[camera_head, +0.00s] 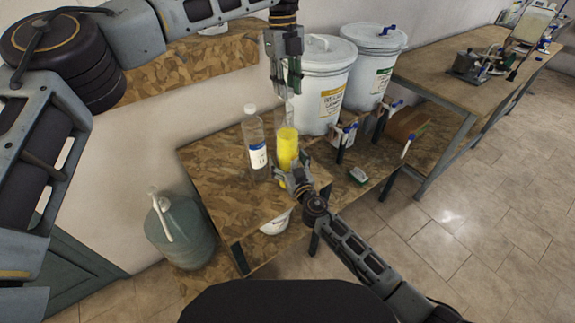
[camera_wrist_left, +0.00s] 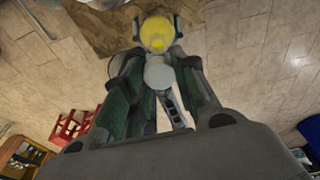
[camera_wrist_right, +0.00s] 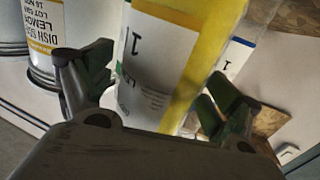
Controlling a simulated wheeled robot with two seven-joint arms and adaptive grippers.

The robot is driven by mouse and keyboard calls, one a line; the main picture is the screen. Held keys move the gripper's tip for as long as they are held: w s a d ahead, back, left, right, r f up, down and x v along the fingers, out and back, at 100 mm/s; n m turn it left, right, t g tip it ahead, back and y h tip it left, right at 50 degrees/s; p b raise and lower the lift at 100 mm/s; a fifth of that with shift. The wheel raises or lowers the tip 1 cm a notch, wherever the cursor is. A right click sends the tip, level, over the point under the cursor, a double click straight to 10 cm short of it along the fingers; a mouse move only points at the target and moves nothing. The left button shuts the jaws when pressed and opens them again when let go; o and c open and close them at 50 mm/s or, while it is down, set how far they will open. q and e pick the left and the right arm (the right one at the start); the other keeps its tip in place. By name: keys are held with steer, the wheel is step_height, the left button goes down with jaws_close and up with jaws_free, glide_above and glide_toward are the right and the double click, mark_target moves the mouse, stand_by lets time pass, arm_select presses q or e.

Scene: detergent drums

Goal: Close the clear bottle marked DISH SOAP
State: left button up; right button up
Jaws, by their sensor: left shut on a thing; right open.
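A clear bottle (camera_head: 287,145) part full of yellow liquid stands on the wooden bench. No cap shows on it. In the right wrist view its label (camera_wrist_right: 160,65) reads "1 L"; the rest is cut off, so I cannot read DISH SOAP there. My left gripper (camera_head: 288,88) is above this bottle, shut on a pale round cap (camera_wrist_left: 158,72). In the left wrist view the yellow of the bottle (camera_wrist_left: 155,33) lies just beyond the cap. My right gripper (camera_head: 291,177) is open, its fingers (camera_wrist_right: 155,90) on either side of the bottle low down.
A second clear bottle (camera_head: 255,145) with a white cap stands close to the left. Two white lidded drums (camera_head: 322,85) (camera_head: 374,65) stand behind to the right; the nearer one's label (camera_wrist_right: 44,27) reads DISH SOAP LEMON.

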steer(key=c, duration=1.5)
arm_select(q)
glide_above(289, 126)
steer(key=w, duration=0.1)
steer(key=shift+w+a+f, duration=0.1)
steer(key=shift+a+f, duration=0.05)
steer(key=shift+f, duration=1.1)
steer(key=shift+w+a+f, duration=0.1)
steer(key=shift+f, duration=1.15)
arm_select(e)
steer(key=shift+c, duration=0.2)
arm_select(q)
steer(key=shift+f, duration=0.15)
steer(key=shift+f, duration=0.75)
steer(key=shift+f, duration=0.55)
arm_select(e)
jaws_close()
arm_select(q)
steer(key=shift+m, duration=0.3)
